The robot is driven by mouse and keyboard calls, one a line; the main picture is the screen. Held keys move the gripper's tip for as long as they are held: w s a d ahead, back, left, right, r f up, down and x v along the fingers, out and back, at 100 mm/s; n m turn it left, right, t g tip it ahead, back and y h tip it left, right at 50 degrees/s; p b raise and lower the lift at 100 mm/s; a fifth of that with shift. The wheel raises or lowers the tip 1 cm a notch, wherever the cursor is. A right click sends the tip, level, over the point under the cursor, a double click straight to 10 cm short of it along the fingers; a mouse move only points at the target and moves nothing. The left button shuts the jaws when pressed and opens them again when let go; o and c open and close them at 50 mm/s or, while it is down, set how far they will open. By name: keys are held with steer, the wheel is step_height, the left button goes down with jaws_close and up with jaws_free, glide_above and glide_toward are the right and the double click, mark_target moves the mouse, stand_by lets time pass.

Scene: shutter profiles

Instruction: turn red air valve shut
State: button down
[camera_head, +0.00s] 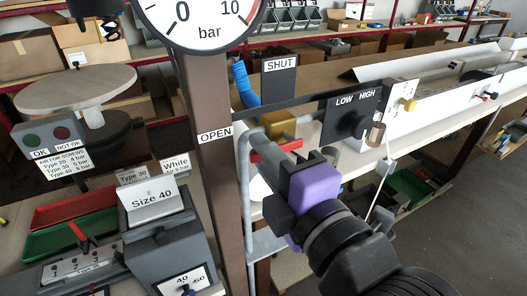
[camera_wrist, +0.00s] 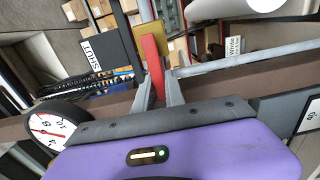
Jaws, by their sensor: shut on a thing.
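The red handle (camera_head: 291,145) of the air valve sits in front of a brass valve body (camera_head: 281,123) on a grey pipe. My gripper (camera_head: 272,152) reaches it from the lower right and hides part of it. In the wrist view the red handle (camera_wrist: 153,66) runs from the brass body (camera_wrist: 150,28) down between my two grey fingers (camera_wrist: 158,92), which are closed on it. A black SHUT sign (camera_head: 280,77) stands above the valve, and an OPEN label (camera_head: 215,134) is on the brown post to its left. I cannot tell the handle's exact angle.
A bar gauge (camera_head: 200,18) is fixed high on the brown post (camera_head: 205,90). A blue hose (camera_head: 243,84) rises beside the valve. A LOW/HIGH panel (camera_head: 352,118) with a knob is close on the right. A Size 40 box (camera_head: 160,215) stands at lower left.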

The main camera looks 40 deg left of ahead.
steer(key=r+m, duration=0.1)
steer(key=m, duration=0.1)
steer(key=r+m+p, duration=0.1)
steer(key=m, duration=0.1)
steer(key=shift+w+d+m, duration=0.1)
steer(key=shift+w+m, duration=0.1)
steer(key=shift+m, duration=0.1)
steer(key=m, duration=0.1)
steer(key=r+m+p, duration=0.1)
steer(key=m, duration=0.1)
steer(key=w+m+p, duration=0.1)
steer(key=shift+d+r+m, duration=0.25)
steer(key=shift+r+m, duration=0.05)
steer(key=shift+r, duration=0.1)
steer(key=m, duration=0.1)
steer(key=w+r+m+p, duration=0.1)
steer(key=m, duration=0.1)
steer(key=w+m+p, duration=0.1)
steer(key=m, duration=0.1)
steer(key=shift+d+r, duration=0.15)
steer(key=shift+d, duration=0.25)
steer(key=shift+w+d+m+p, duration=0.15)
steer(key=shift+w+m+p, duration=0.3)
steer(key=shift+m, duration=0.5)
steer(key=shift+w+d+m+p, duration=0.15)
steer(key=shift+w+m+p, duration=0.3)
steer(key=shift+m, duration=0.5)
steer(key=c, duration=1.4)
jaws_free()
